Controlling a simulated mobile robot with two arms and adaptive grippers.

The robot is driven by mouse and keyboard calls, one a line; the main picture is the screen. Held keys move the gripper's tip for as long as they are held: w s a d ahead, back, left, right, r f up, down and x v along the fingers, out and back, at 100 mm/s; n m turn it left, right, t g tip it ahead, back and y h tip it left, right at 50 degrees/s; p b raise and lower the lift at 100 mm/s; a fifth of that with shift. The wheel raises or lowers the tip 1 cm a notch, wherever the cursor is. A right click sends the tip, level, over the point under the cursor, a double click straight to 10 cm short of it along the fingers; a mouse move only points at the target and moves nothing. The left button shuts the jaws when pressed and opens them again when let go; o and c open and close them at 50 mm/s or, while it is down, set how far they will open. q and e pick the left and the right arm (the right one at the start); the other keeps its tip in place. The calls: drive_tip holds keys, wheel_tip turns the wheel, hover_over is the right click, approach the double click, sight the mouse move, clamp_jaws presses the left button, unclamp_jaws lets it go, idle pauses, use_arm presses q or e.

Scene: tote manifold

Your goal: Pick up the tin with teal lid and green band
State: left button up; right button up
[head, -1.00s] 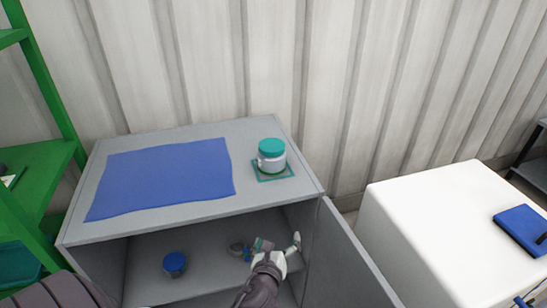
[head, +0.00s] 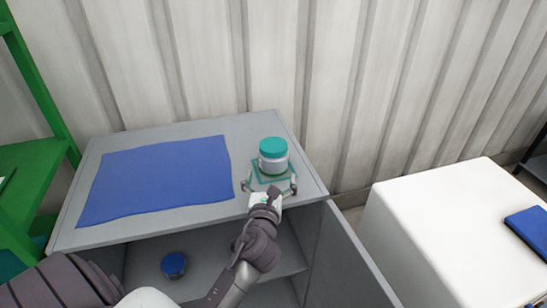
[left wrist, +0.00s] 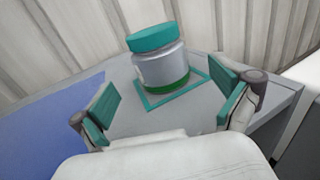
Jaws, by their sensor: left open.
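The tin with teal lid and green band (head: 273,158) stands upright on top of the grey cabinet, within a teal square outline. In the left wrist view the tin (left wrist: 162,66) shows its teal lid, pale body and green band near the base. My left gripper (head: 269,183) is open just in front of the tin, its two fingers spread wide. In the left wrist view my left gripper (left wrist: 163,102) has teal pads on both sides, with the tin beyond them and not between them. My right gripper is not in view.
A blue cloth (head: 155,180) lies on the cabinet top (head: 245,128), left of the tin. A blue-lidded container (head: 174,264) stands inside the open cabinet, whose door (head: 355,260) swings out at right. A white block (head: 445,215) stands further right; a corrugated wall is behind.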

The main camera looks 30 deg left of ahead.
sight(273, 164)
use_arm(q)
drive_tip(key=x, duration=0.3)
drive_tip(key=shift+w+a+f, duration=0.1)
drive_tip(key=shift+w+a, duration=0.05)
drive_tip(key=shift+w, duration=0.15)
drive_tip(key=shift+x, duration=2.7)
drive_tip(key=shift+s+a, duration=0.15)
drive_tip(key=c, duration=1.1)
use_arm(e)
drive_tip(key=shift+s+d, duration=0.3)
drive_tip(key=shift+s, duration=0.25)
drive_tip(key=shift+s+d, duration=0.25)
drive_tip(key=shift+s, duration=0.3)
use_arm(q)
drive_tip(key=shift+r, duration=0.2)
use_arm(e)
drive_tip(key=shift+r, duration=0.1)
